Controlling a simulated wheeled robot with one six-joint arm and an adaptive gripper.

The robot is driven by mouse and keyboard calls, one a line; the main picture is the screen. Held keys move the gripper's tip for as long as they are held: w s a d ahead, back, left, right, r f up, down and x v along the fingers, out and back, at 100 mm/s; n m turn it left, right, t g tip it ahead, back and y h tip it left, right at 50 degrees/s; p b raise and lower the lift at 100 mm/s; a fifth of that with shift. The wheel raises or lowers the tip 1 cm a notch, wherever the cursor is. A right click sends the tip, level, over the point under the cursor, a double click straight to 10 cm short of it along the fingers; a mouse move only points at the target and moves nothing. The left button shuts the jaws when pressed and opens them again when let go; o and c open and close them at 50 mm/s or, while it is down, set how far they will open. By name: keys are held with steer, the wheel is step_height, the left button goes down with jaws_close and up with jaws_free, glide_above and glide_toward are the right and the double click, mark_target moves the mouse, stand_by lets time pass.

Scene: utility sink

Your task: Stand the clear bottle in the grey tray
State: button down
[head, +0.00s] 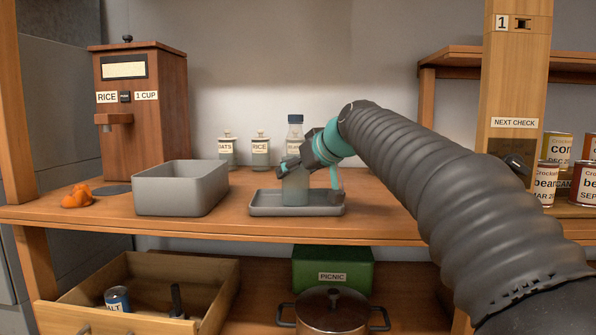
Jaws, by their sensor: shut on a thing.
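The clear bottle (295,191) stands upright over the grey tray (297,211), with its dark cap (295,119) showing above my gripper. My gripper (297,165) is shut around the middle of the bottle and hides part of it. The bottle's lower end appears at the tray's floor, but I cannot tell whether it touches. The shallow grey tray lies flat near the front edge of the shelf.
A deeper grey bin (181,188) stands left of the tray, with an orange cloth-like lump (77,196) beyond it. Labelled jars (260,151) stand behind. A wooden rice dispenser (142,110) is at the left, cans (547,184) at the right. The shelf's front edge is close.

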steer(key=shift+f, duration=0.1)
steer(key=shift+c, duration=0.9)
jaws_free()
steer(key=shift+s+d+r, duration=0.15)
steer(key=shift+s+r, duration=0.05)
steer(key=shift+r, duration=0.05)
steer(key=v, duration=1.1)
steer(key=shift+s+d+b, duration=0.15)
steer(key=shift+s+b, duration=0.05)
steer(key=shift+b, duration=0.2)
